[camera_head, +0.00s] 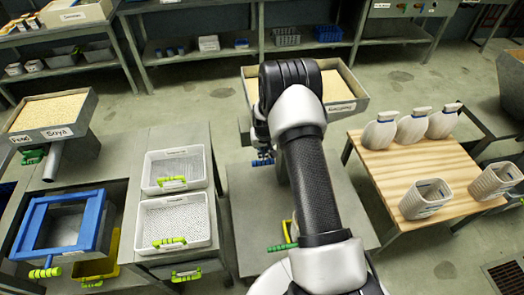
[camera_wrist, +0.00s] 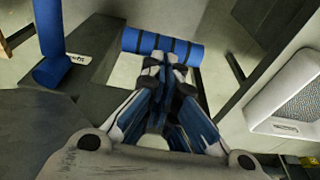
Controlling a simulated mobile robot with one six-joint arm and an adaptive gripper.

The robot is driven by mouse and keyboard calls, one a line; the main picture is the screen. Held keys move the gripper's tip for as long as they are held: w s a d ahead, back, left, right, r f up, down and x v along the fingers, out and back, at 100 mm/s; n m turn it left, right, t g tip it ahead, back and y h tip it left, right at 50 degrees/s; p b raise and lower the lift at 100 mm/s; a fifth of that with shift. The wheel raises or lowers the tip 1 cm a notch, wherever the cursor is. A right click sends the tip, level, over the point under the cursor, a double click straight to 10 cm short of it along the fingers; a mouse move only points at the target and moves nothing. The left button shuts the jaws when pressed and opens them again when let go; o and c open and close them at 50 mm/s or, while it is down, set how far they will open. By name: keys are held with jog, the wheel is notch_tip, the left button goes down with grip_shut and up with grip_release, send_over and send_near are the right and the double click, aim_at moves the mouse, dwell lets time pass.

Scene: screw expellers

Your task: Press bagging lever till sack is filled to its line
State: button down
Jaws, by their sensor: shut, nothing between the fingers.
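In the wrist view a blue ribbed cylindrical grip (camera_wrist: 186,52), which looks like the lever's handle, lies across the top centre. My gripper (camera_wrist: 166,64) is shut and empty, with its tips right at this grip; I cannot tell whether they touch it. In the head view a bit of blue (camera_head: 262,161) shows left of my arm, below a labelled hopper (camera_head: 344,107) of pale grain. My arm hides my gripper there. A sack under the hopper cannot be made out. Several white, sack-like objects (camera_head: 411,128) with dark bands stand on the wooden table (camera_head: 393,168).
Two white mesh trays (camera_head: 174,221) stand on the left bench, near a blue frame (camera_head: 54,249) and a seed hopper (camera_head: 50,132). Two ribbed baskets (camera_head: 425,199) sit on the wooden table. A blue post (camera_wrist: 48,40) rises at the wrist view's left.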

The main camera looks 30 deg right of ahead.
aim_at(262, 164)
jog(key=f+b, duration=0.1)
jog(key=f, duration=0.1)
jog(key=f+b, duration=0.2)
jog(key=s+f+b, duration=0.1)
jog(key=f+b, duration=0.1)
jog(key=f, duration=0.1)
jog(key=shift+a, duration=0.15)
jog(key=shift+r, duration=0.1)
jog(key=shift+w+r, duration=0.1)
jog(key=shift+r, duration=0.15)
jog(key=p+v, duration=0.2)
jog(key=v, duration=0.2)
jog(key=shift+r+p, duration=0.4)
jog(key=s+a+r+p, duration=0.1)
jog(key=s+r+p, duration=0.1)
jog(key=s+r, duration=0.3)
jog(key=shift+a+r, duration=0.25)
jog(key=shift+r, duration=0.75)
jog(key=shift+s, duration=0.15)
dwell(1.1)
